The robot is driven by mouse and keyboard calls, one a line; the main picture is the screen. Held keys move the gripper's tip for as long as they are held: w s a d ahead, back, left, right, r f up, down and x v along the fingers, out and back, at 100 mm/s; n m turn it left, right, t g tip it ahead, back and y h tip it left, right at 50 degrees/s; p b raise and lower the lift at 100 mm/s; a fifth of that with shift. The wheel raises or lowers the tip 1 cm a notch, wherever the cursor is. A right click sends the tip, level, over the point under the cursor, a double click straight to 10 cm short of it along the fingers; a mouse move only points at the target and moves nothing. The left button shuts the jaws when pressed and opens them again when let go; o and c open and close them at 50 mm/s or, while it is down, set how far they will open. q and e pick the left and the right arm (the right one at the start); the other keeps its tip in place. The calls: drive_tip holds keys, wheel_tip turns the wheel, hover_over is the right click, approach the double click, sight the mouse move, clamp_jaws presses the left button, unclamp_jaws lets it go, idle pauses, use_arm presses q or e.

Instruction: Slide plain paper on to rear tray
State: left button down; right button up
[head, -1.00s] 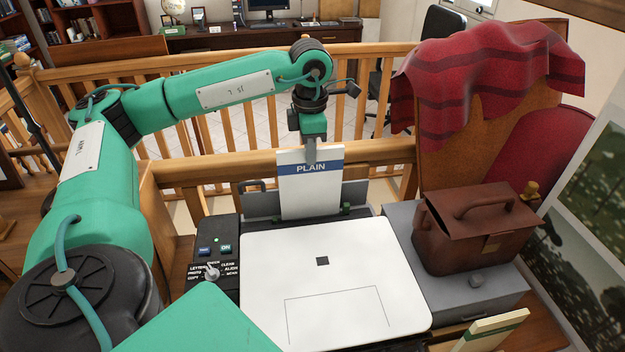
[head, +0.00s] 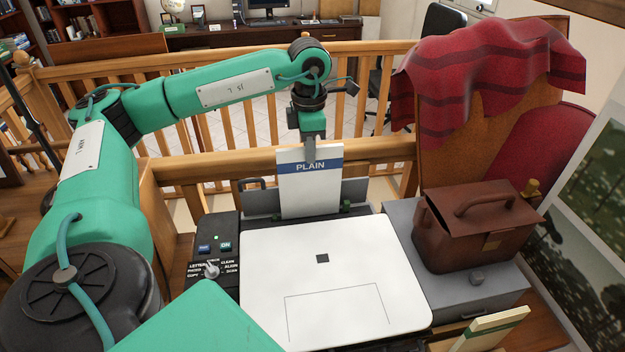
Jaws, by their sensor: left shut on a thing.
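The plain paper (head: 309,193) is a white sheet or stack with a blue band reading PLAIN. It stands nearly upright at the back of the white printer (head: 322,259). My left gripper (head: 309,150) reaches down from above and is shut on the paper's top edge. The paper's lower end is at the rear tray (head: 263,204), a grey upright support behind the printer lid. I cannot tell whether the paper's bottom edge touches the tray's floor. My right gripper is not in view.
A control panel (head: 212,262) with a knob and buttons is left of the printer. A brown leather bag (head: 475,235) sits on a grey box (head: 399,228) at the right. A wooden railing (head: 375,149) runs behind.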

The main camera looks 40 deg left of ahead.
use_arm(q)
drive_tip(key=shift+f+b, duration=1.7)
drive_tip(key=shift+f, duration=0.6)
drive_tip(key=shift+f, duration=0.2)
